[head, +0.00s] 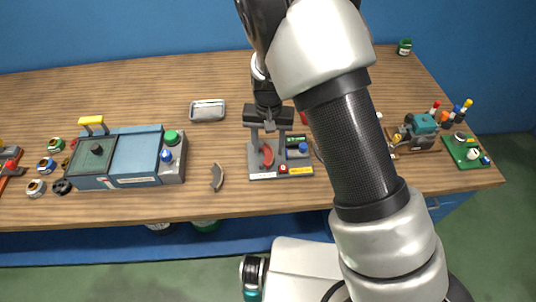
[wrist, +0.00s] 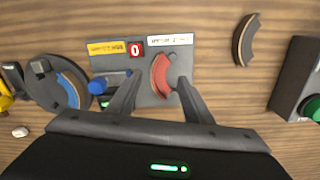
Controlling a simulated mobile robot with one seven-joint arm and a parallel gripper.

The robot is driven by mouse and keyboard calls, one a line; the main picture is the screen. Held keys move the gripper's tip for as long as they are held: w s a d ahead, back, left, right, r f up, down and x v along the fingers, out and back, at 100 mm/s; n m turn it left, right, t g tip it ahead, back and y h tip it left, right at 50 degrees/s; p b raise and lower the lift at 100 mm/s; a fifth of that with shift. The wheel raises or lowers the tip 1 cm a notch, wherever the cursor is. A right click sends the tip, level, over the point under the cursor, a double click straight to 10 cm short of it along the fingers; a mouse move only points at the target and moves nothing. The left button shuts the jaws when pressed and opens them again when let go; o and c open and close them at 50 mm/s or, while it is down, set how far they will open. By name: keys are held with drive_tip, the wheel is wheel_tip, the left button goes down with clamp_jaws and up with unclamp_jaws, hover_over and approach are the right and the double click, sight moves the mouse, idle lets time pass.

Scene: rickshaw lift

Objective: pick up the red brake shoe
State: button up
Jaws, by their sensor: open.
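The red brake shoe (head: 268,156) is a curved red piece on a grey fixture plate (head: 262,175) near the middle of the table. In the wrist view the red brake shoe (wrist: 160,75) lies between my two fingertips, with gaps showing on both sides. My gripper (head: 269,142) is open and empty, pointing down over the plate; it also shows in the wrist view (wrist: 158,84). I cannot tell how high the fingertips are above the plate.
A dark curved piece (head: 217,177) lies to the left, beside a blue-grey machine (head: 137,156). A metal tray (head: 208,110) lies behind. My arm hides part of the table.

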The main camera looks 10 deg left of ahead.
sight(269, 155)
wheel_tip(269, 155, down, 3)
drive_tip(key=shift+d+f, duration=0.1)
drive_tip(key=shift+c, duration=0.4)
clamp_jaws()
